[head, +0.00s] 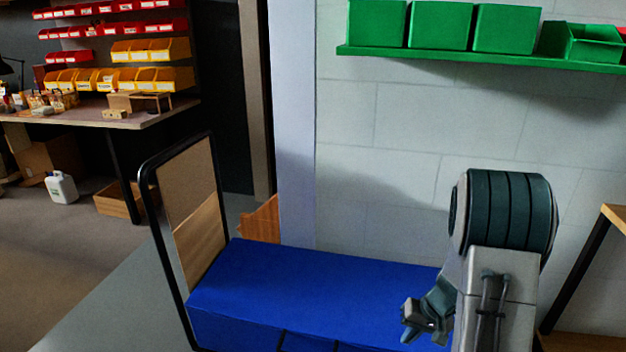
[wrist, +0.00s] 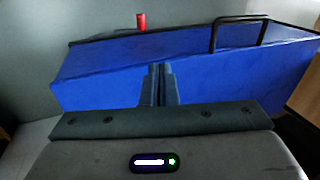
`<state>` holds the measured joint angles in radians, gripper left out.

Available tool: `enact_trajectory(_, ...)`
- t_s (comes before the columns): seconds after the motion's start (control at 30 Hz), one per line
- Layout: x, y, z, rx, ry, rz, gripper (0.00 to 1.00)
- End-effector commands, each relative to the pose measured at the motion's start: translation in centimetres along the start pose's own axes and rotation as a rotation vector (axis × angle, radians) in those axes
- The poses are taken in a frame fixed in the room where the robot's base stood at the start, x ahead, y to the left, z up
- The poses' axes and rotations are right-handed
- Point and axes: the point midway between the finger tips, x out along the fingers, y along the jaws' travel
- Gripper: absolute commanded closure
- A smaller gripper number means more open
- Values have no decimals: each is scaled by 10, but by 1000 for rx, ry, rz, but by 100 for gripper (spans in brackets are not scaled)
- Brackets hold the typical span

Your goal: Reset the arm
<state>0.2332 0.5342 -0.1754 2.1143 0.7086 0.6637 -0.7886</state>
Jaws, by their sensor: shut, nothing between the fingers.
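My gripper (wrist: 159,84) is in the lower middle of the wrist view. Its two dark fingers are together with nothing between them. A blue-topped surface (wrist: 100,75) lies beyond the fingers. In the head view my arm stands at the right, in front of the blue-topped surface (head: 300,285).
A small red cylinder (wrist: 141,22) stands near the blue surface's far edge. A black handle frame (wrist: 240,20) rises there. Green bins (head: 440,25) sit on a shelf above. A workbench (head: 90,112) is far left.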

Motion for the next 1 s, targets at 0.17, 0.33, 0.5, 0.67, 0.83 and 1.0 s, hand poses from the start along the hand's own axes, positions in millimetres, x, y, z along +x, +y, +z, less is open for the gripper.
enact_trajectory(0.17, -103, -65, 20, -58, 13, 11, 100)
enact_trajectory(0.33, -179, -112, 48, -105, 24, 41, 100)
enact_trajectory(0.5, -249, -149, 81, -149, 45, 88, 100)
enact_trajectory(0.67, -311, -175, 114, -183, 77, 146, 100)
enact_trajectory(0.83, -367, -192, 148, -208, 125, 215, 100)
enact_trajectory(1.0, -401, -199, 172, -217, 169, 269, 100)
